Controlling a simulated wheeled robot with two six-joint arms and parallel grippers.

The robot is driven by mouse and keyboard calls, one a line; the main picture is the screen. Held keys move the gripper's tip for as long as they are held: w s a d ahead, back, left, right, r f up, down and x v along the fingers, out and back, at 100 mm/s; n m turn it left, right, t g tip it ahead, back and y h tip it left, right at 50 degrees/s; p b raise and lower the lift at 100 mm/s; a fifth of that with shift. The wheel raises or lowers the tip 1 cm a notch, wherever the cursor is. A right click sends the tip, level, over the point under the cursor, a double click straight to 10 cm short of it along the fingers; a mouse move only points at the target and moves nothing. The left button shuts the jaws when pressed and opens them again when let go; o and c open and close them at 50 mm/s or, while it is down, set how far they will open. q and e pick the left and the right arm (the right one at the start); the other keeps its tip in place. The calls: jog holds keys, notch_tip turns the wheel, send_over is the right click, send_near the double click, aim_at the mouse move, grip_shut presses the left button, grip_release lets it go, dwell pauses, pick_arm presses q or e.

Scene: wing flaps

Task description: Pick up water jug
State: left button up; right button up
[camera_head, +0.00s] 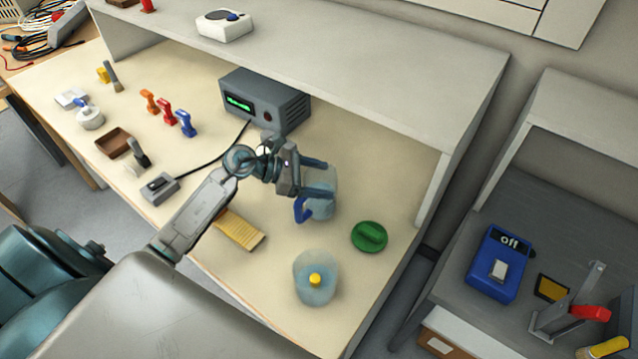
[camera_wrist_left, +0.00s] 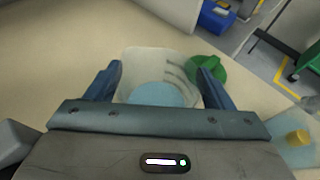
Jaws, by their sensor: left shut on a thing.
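A translucent water jug (camera_head: 323,201) with pale blue water stands at the right part of the bench, in front of the shelf's side wall. My left gripper (camera_head: 309,187) reaches it from the left, with its dark blue fingers on opposite sides of it, and is shut on it. In the left wrist view the jug (camera_wrist_left: 158,68) shows from above, open at the top, between the two fingers (camera_wrist_left: 158,88). I cannot tell whether its base touches the bench. My right gripper is not in view.
A green lid-like disc (camera_head: 370,237) lies right of the jug, and a clear container with a yellow cap (camera_head: 316,279) stands in front. A grey device with a green display (camera_head: 265,100) is behind left. A yellow ribbed block (camera_head: 238,230) lies near the bench's front edge. The shelf (camera_head: 330,75) overhangs behind.

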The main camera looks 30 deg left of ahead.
pick_arm(q)
jog(key=shift+r+b, duration=0.6)
jog(key=shift+r, duration=0.05)
jog(key=shift+r+b, duration=0.65)
jog(key=shift+r, duration=0.1)
jog(key=s+a+r+p, duration=0.1)
jog(key=s+a+p, duration=0.1)
jog(key=s, duration=0.5)
jog(key=s+a+r+p, duration=0.1)
jog(key=s+a+p, duration=0.2)
jog(key=s, duration=0.4)
jog(key=shift+s+a, duration=0.4)
jog(key=shift+a, duration=0.15)
